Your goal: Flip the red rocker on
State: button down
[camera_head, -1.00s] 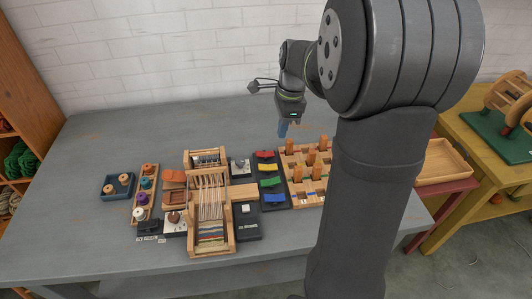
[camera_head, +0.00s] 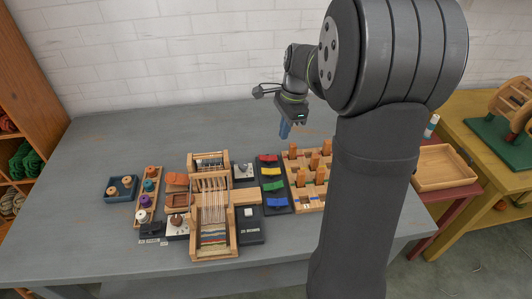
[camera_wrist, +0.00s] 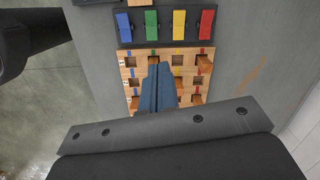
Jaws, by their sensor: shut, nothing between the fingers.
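The red rocker (camera_head: 267,159) is the farthest in a row on a dark panel (camera_head: 285,208), behind the yellow (camera_head: 270,172), green (camera_head: 273,186) and blue (camera_head: 276,202) rockers. In the wrist view the red rocker (camera_wrist: 206,24) is at the right end of the row. I cannot tell which way it is tipped. My gripper (camera_head: 285,131) is shut and empty, above and behind the panel in the head view. In the wrist view its blue fingers (camera_wrist: 158,88) are together over a wooden peg board (camera_wrist: 130,65), apart from the red rocker.
The peg board (camera_head: 305,206) with several upright wooden pegs stands right of the panel. The table behind is clear.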

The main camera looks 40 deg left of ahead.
aim_at(262, 157)
jog(key=w+a+f+n+g+y, duration=0.1)
jog(key=w+a+f+n, duration=0.4)
jog(key=n, duration=1)
jog(key=shift+w+a+f, duration=0.15)
jog(key=shift+w+a, duration=1.1)
jog(key=shift+w, duration=0.2)
jog(key=x, duration=1.4)
jog(key=shift+s+a, duration=0.15)
jog(key=shift+s, duration=0.05)
